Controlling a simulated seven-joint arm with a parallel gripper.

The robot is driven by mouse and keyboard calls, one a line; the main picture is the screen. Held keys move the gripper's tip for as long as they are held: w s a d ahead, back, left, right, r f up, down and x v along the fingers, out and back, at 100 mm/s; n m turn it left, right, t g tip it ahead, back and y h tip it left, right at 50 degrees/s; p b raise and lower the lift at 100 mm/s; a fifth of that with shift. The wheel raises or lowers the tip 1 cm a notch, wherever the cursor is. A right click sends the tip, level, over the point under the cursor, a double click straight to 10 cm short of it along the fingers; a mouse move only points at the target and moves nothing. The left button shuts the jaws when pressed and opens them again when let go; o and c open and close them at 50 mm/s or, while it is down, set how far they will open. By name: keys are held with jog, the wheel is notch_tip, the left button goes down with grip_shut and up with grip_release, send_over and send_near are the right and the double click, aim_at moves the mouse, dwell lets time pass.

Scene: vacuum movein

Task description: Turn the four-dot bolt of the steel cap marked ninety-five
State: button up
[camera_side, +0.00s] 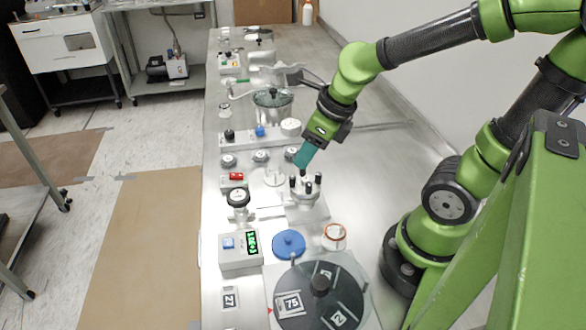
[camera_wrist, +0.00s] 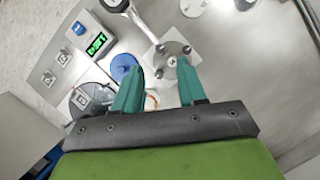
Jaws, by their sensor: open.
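A steel cap (camera_side: 306,200) with several upright dark-topped bolts (camera_side: 304,182) stands on a square plate in the middle of the bench. The steel cap (camera_wrist: 173,62) also shows in the wrist view, ahead of and between my fingertips, with bolts around its rim. Its marking and the dots on the bolts are too small to read. My gripper (camera_side: 301,165) is just above the bolts, tilted, its teal fingers pointing down. In the wrist view my gripper (camera_wrist: 160,64) is open, with nothing seen held between the two fingers. The side view does not settle whether a finger touches a bolt.
A blue lid (camera_side: 289,244), an orange-rimmed jar (camera_side: 334,236) and a box with a green display (camera_side: 240,250) stand nearer the camera. A large dark disc (camera_side: 318,298) lies in front. A glass-lidded pot (camera_side: 272,108) and knobs stand behind. Bare steel lies to the right.

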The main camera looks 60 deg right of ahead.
jog(key=v, duration=0.9)
jog(key=shift+r, duration=0.2)
